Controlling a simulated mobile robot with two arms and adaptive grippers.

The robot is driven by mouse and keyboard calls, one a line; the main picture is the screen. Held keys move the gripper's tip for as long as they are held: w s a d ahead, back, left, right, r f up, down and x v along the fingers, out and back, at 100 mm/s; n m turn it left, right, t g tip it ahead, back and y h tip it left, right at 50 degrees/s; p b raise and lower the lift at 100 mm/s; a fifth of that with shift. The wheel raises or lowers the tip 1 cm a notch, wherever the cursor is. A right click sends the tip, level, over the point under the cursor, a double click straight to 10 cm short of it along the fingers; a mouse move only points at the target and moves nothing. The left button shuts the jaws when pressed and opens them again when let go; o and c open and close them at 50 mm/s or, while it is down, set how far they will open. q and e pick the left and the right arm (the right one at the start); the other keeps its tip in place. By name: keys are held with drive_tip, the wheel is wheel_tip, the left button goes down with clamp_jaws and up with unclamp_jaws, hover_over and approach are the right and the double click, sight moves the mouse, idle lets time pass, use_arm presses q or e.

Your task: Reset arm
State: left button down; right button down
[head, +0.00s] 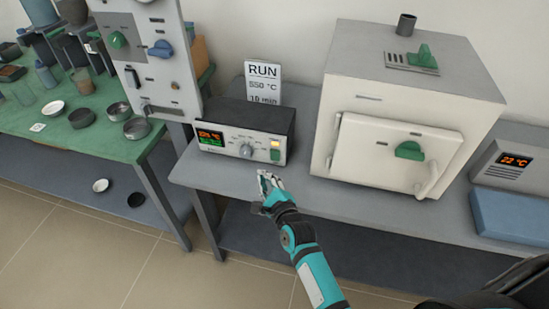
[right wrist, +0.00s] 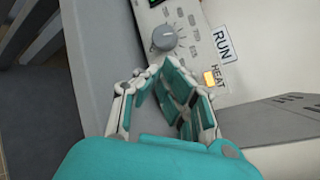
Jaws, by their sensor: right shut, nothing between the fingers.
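My right gripper (head: 266,186) is shut and empty in the head view, in front of the controller box on the grey bench. In the right wrist view its closed fingers (right wrist: 158,68) point at the controller's front panel, close to the grey knob (right wrist: 165,38). I cannot tell whether the fingertips touch the panel. The controller (head: 243,146) has a lit display at its left and a lit yellow indicator at its right, labelled HEAT (right wrist: 210,79) in the wrist view. My left gripper is in neither view.
A white muffle furnace (head: 370,155) with its door closed stands right of the controller. A sign (head: 263,83) reads RUN, 550 °C, 10 min. A display box (head: 505,163) reads 22 °C at the right. A green table (head: 110,150) with several dishes stands left.

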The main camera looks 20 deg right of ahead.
idle(0.4)
drive_tip(key=s+d+f+n+g, duration=0.1)
drive_tip(key=s+d+n+g, duration=0.35)
drive_tip(key=s+n, duration=1.05)
drive_tip(key=s+d+f+n+g, duration=0.1)
drive_tip(key=s+n+g, duration=0.7)
drive_tip(key=s+n, duration=0.65)
drive_tip(key=s+f+m+g, duration=0.1)
drive_tip(key=s+f+g, duration=0.15)
drive_tip(key=f, duration=2.35)
drive_tip(key=s+d+f, duration=0.2)
drive_tip(key=s+f, duration=1.3)
drive_tip(key=s, duration=0.2)
drive_tip(key=shift+s+d+f+h, duration=0.2)
drive_tip(key=shift+f+h, duration=0.15)
drive_tip(key=shift+h, duration=0.05)
